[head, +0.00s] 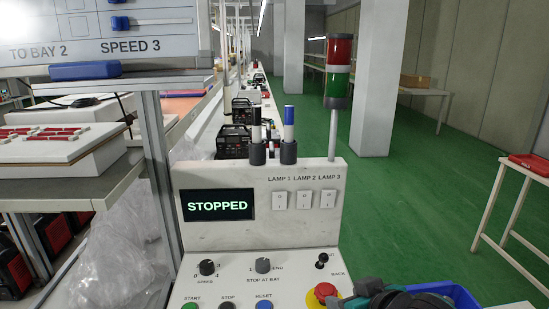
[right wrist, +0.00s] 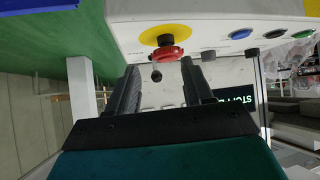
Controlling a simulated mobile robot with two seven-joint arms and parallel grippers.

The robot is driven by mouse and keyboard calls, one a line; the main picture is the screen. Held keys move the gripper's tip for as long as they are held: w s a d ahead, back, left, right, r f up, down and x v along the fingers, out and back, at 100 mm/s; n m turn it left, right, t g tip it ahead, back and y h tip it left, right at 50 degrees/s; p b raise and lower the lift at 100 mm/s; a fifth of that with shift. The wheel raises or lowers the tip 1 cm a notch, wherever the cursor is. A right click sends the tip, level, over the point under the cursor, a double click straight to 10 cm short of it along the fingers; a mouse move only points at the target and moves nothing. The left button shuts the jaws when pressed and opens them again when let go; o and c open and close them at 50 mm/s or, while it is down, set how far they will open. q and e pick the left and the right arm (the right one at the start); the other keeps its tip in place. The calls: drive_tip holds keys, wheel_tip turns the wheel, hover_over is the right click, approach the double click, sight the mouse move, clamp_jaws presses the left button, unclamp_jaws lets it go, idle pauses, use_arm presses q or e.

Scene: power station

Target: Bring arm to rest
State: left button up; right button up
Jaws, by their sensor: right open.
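My right gripper (head: 350,298) is low at the right of the head view, beside the front right of the control panel (head: 262,238). In the right wrist view the gripper (right wrist: 160,66) is open, its two dark fingers apart with nothing held between them. The red emergency button (head: 323,292) on its yellow base is close to the fingers; it also shows in the right wrist view (right wrist: 165,54), beyond the fingertips. I cannot tell whether any finger touches it. My left gripper is not in view.
The display (head: 218,205) reads STOPPED. Knobs, a black BACK lever (head: 322,260) and start, stop and reset buttons sit on the panel. A signal lamp (head: 339,70) stands behind it. A blue bin (head: 446,290) is at the lower right. Green floor beyond is open.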

drive_tip(key=s+d+f+m+g+h, duration=0.1)
drive_tip(key=s+d+f+g, duration=0.1)
drive_tip(key=s+f, duration=0.35)
drive_tip(key=s+d+f+g+h, duration=0.1)
drive_tip(key=s+d+f+g, duration=0.1)
drive_tip(key=s, duration=0.7)
drive_tip(key=s+d+f+m+g+h, duration=0.1)
drive_tip(key=s+d+f+g, duration=0.15)
drive_tip(key=s, duration=0.55)
drive_tip(key=w+a+f+n+t+y, duration=0.1)
drive_tip(key=w+a+f+t+y, duration=0.1)
drive_tip(key=w+f+t, duration=0.5)
wheel_tip(320, 180, down, 2)
drive_tip(key=shift+w+a+f, duration=0.2)
drive_tip(key=shift+w+a, duration=0.45)
drive_tip(key=shift+a, duration=0.1)
drive_tip(key=shift+t, duration=0.25)
